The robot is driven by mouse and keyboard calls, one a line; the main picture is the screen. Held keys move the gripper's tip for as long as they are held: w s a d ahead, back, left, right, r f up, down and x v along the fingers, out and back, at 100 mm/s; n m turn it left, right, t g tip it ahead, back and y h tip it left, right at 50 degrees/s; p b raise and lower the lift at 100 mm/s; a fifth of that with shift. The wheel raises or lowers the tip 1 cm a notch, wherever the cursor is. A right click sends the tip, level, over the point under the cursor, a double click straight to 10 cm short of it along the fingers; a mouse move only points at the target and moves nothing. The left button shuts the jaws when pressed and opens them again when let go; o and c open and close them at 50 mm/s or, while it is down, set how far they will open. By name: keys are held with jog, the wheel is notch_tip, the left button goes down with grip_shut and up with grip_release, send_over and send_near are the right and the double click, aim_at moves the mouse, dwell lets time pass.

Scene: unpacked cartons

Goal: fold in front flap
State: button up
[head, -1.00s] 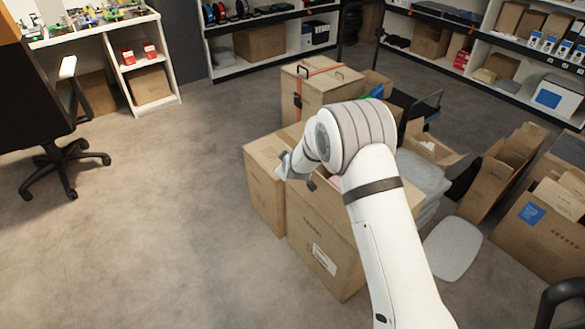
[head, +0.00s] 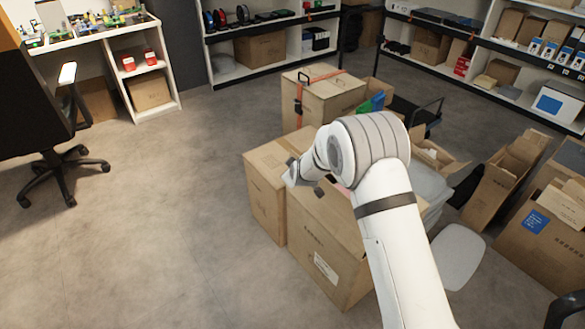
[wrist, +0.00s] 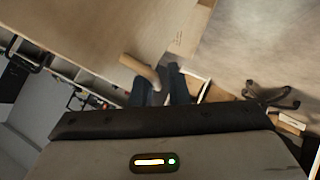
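The front carton (head: 325,245) is a brown box with a white label, standing below my arm in the head view. My gripper (head: 304,185) is low over the carton's left top edge. In the wrist view, the dark fingertips (wrist: 160,88) are close together beside a narrow tan piece (wrist: 143,72). A broad tan cardboard surface (wrist: 100,30) fills the upper left there. I cannot tell whether the fingers touch or grip cardboard.
A closed carton (head: 265,190) stands against the left side of the front carton. A strapped carton (head: 325,95) is behind. Open cartons (head: 505,170) and a pale grey flat piece (head: 458,258) lie to the right. The floor (head: 150,240) at left is clear.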

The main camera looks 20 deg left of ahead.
jog(key=shift+w+r, duration=0.1)
jog(key=shift+r, duration=0.05)
jog(key=shift+r, duration=0.15)
jog(key=p+v, duration=0.1)
jog(key=v, duration=0.6)
jog(key=shift+s+d, duration=0.15)
jog(key=shift+s, duration=0.2)
jog(key=shift+c, duration=0.4)
